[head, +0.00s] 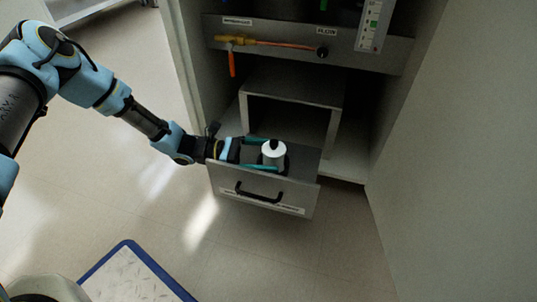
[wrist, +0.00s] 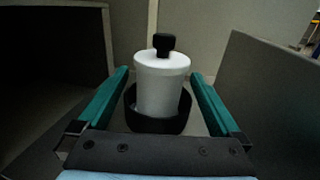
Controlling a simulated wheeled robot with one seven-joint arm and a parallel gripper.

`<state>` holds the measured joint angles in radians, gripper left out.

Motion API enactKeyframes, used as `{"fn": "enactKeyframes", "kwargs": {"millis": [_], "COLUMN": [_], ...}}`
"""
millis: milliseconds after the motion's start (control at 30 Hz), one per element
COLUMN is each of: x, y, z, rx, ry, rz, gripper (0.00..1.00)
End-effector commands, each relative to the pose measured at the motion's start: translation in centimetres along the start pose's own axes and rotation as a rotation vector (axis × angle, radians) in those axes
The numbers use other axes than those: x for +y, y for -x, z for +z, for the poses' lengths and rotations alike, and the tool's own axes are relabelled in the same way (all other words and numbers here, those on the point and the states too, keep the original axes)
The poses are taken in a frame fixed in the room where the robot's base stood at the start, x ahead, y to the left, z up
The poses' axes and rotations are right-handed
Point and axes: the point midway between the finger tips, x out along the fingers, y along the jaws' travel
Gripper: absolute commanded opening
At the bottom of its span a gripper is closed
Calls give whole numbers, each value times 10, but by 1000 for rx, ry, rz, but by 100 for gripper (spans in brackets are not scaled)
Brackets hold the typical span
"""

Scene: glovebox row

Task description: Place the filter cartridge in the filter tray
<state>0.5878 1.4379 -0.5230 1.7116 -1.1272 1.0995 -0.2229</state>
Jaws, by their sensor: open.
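The filter cartridge, a white cylinder with a black knob on top (head: 273,149), stands upright in the open grey drawer (head: 262,183). In the wrist view the cartridge (wrist: 161,92) has its foot inside a round black cup (wrist: 178,123). My gripper (head: 268,155) reaches in from the left, over the drawer. Its two teal fingers are open, one on each side of the cartridge, with a visible gap on both sides in the wrist view. I cannot tell whether the cup or the drawer is the filter tray; the drawer's label is too small to read.
The drawer, with a black handle (head: 258,196), sticks out of a cabinet below a grey box-like shelf (head: 295,84). Cabinet walls (head: 440,150) stand at the right.

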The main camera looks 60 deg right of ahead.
Motion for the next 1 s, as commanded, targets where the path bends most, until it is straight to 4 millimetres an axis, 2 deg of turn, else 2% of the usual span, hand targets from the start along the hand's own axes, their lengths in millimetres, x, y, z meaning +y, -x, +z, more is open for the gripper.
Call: {"fn": "enactKeyframes", "kwargs": {"millis": [267,367,700,800,1000], "x": [0,1,0,0,0], "y": [3,18,88,104,119], "z": [6,7,7,6,5], "rx": [1,1,0,0,0], "ry": [-1,0,0,0,0], "rz": [1,3,3,2,0], "gripper": [100,100,100,100,100]}}
